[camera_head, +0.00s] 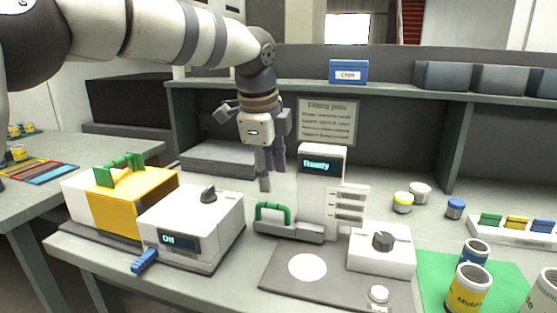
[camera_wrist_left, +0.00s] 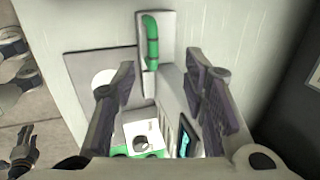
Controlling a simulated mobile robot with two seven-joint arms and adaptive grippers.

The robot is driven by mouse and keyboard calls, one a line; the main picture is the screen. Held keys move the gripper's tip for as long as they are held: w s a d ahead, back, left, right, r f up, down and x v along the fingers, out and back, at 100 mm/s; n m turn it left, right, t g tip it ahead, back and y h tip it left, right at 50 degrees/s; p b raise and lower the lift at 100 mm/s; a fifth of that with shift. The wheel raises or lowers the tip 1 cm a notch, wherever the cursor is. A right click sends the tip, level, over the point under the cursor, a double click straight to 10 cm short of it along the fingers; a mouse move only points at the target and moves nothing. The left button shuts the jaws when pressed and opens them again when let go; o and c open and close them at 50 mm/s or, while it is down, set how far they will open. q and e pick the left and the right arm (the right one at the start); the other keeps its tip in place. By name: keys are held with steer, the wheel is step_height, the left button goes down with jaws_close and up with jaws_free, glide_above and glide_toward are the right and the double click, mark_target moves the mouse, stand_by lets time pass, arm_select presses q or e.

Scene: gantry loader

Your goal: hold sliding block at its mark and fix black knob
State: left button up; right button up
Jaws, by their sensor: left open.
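My left gripper (camera_head: 271,168) points down, open and empty, above and behind the grey block with the green handle (camera_head: 272,212). In the left wrist view its two fingers (camera_wrist_left: 163,88) stand wide apart, and the green handle (camera_wrist_left: 151,42) lies beyond them, untouched. The block sits at the left of the white filling machine (camera_head: 345,212). A black knob (camera_head: 382,240) is on the white box at the machine's right; it also shows in the left wrist view (camera_wrist_left: 141,143). Another dark knob (camera_head: 208,194) tops the white left box. A dark shape, likely my right gripper (camera_wrist_left: 24,150), shows small at lower left.
The left box (camera_head: 192,228) has a display and a blue handle (camera_head: 144,260). A yellow and white box (camera_head: 120,198) with a green handle stands beside it. Several cans stand at the right, some on a green mat (camera_head: 432,290). A shelf (camera_head: 400,92) runs behind.

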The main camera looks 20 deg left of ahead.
mark_target(272, 204)
arm_select(q)
steer(key=f, duration=0.2)
steer(key=f+b, duration=0.1)
steer(key=shift+s, duration=0.25)
steer(key=x, duration=0.4)
steer(key=shift+w+r, duration=0.1)
steer(key=shift+b+x, duration=0.35)
steer(key=shift+x, duration=0.5)
steer(key=shift+w, duration=0.1)
arm_select(e)
steer(key=s+f, duration=0.2)
steer(key=s, duration=0.1)
steer(key=shift+s+g, duration=0.1)
steer(key=shift+g, duration=0.3)
arm_select(q)
steer(key=shift+r, duration=0.15)
jaws_close()
